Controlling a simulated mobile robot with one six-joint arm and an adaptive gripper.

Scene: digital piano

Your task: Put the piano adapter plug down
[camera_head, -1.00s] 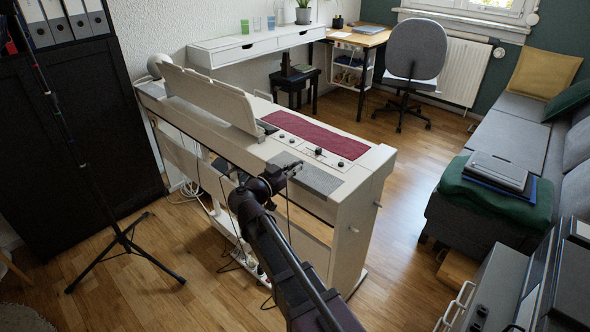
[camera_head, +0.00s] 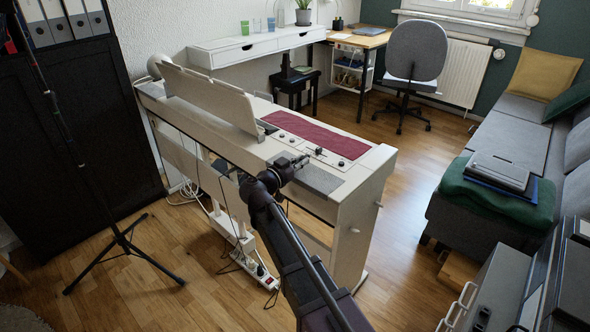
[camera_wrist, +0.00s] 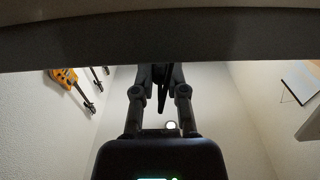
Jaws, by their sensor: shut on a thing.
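My gripper (camera_head: 294,164) is at the near end of the white digital piano (camera_head: 350,190), over or at the grey mat (camera_head: 322,181) on its top. In the wrist view my gripper (camera_wrist: 162,74) has its fingers close together. A thin dark piece (camera_wrist: 163,92), which looks like part of the adapter plug or its cable, shows between them. The plug's body is too small and dark to make out in the head view. I cannot tell whether it touches the mat.
A red cloth (camera_head: 317,135) and small knobs lie on the piano top beside the grey mat. A music rest (camera_head: 210,98) stands at its left. A white power strip (camera_head: 255,268) lies on the floor below. A black tripod stand (camera_head: 125,240) is at left.

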